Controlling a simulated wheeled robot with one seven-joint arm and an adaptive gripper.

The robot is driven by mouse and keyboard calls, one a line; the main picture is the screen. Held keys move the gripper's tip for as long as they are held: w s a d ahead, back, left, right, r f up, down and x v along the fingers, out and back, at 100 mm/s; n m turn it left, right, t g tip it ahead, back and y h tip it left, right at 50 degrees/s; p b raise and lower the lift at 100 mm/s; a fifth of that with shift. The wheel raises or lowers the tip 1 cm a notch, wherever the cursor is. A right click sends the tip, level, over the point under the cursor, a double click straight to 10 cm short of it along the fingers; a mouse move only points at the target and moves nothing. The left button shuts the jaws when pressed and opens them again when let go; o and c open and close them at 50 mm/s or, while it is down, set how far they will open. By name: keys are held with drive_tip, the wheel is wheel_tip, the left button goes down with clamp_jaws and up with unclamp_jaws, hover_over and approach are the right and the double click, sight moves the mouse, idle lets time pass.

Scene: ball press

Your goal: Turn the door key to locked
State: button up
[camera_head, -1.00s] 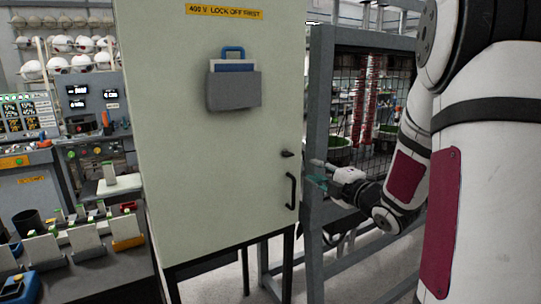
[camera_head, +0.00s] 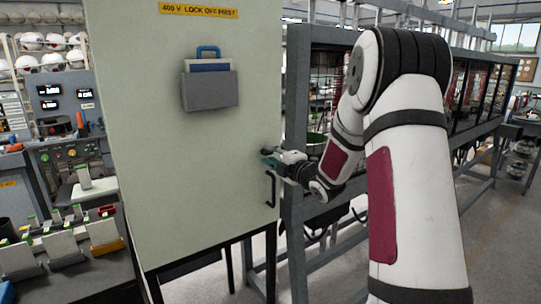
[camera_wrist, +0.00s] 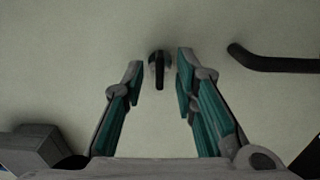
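The door key (camera_wrist: 159,72) is a small dark key in a round lock on the pale green cabinet door (camera_head: 165,160). In the wrist view it points straight down the picture and lies between my fingertips, with a gap to each side. My gripper (camera_wrist: 157,70) has teal finger pads, and its fingers are apart. In the head view my gripper (camera_head: 268,155) is at the right edge of the door, just above the black door handle (camera_head: 270,188), and it hides the key. The handle also shows at upper right in the wrist view (camera_wrist: 272,62).
A grey document pocket (camera_head: 210,90) hangs high on the door under a yellow label (camera_head: 199,10). A grey mesh frame (camera_head: 296,130) stands close to the right of the cabinet. A workbench (camera_head: 75,278) with several devices lies to the left.

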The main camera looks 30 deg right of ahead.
drive_tip(key=shift+w, duration=0.45)
clamp_jaws()
